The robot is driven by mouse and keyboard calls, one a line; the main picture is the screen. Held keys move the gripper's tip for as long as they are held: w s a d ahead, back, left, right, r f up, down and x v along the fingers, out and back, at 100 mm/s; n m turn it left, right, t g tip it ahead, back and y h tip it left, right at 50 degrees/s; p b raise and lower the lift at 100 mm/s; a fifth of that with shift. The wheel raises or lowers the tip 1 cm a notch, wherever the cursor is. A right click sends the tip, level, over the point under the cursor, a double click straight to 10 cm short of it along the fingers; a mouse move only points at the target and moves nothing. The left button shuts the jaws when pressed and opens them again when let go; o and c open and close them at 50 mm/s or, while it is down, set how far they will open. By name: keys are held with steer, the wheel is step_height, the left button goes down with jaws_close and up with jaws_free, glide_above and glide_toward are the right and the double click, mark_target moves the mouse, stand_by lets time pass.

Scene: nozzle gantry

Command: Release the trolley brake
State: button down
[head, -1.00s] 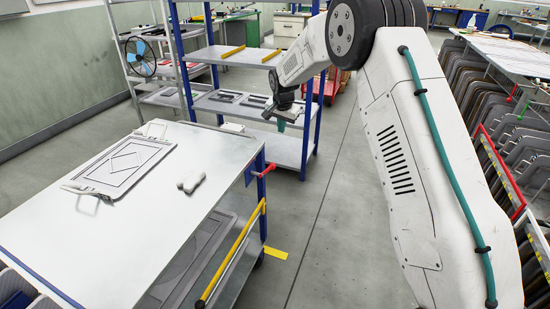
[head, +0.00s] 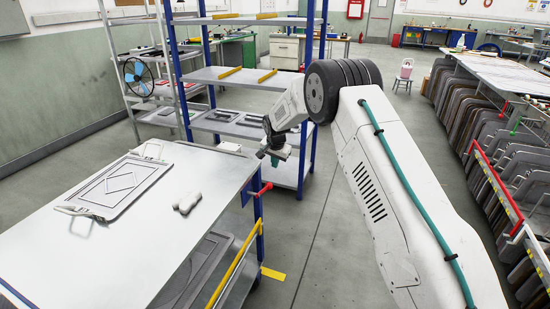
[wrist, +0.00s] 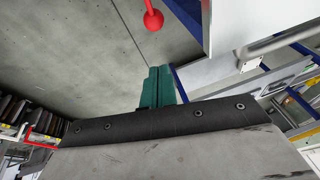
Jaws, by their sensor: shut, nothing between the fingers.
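The trolley (head: 150,255) has a pale flat top and stands at the left of the head view. A red brake lever with a round knob (head: 263,188) sticks out from its right-hand end; the knob also shows in the wrist view (wrist: 153,20). My gripper (head: 275,160) hangs close above and slightly right of the lever in the head view. In the wrist view its green fingers (wrist: 159,70) are together and empty. The red knob lies beyond the fingertips there, with a gap seen between them.
A framed panel (head: 122,188) and a small pale lumpy object (head: 187,197) lie on the trolley top. A yellow bar (head: 236,262) runs along its side. A blue-post shelf rack (head: 240,75) stands behind. Racked panels (head: 500,170) stand at the right. The floor between is clear.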

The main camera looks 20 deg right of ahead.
steer(key=shift+a+f, duration=0.25)
steer(key=shift+f, duration=0.9)
steer(key=shift+a+f, duration=0.3)
steer(key=shift+f, duration=0.8)
steer(key=shift+a+f, duration=0.25)
steer(key=shift+f, duration=0.9)
steer(key=shift+a, duration=0.15)
